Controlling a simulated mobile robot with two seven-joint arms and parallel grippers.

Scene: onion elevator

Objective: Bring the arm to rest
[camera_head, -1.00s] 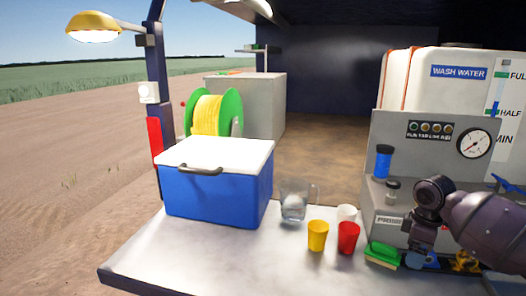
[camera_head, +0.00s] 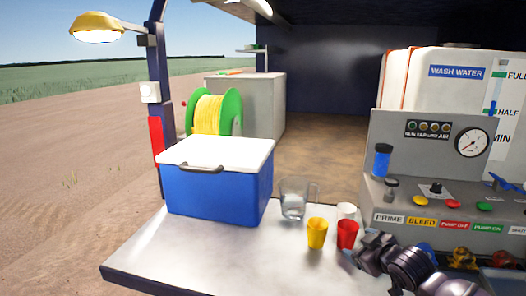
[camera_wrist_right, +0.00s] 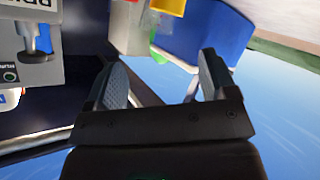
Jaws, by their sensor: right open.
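My right gripper (camera_head: 352,258) is low at the front right of the head view, beside the red cup (camera_head: 347,234) and in front of the control panel's lower edge. Its exact gap to the cup is unclear in that view. In the right wrist view, its two fingers (camera_wrist_right: 160,82) are spread apart with nothing between them. My right arm comes in from the lower right corner. My left gripper is not in view.
A pale counter (camera_head: 190,255) carries a blue cooler (camera_head: 215,190), a glass jug (camera_head: 293,200), a yellow cup (camera_head: 317,232) and a white cup (camera_head: 346,210). A control panel (camera_head: 400,195) with knobs and buttons stands at the right. The counter's front left is clear.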

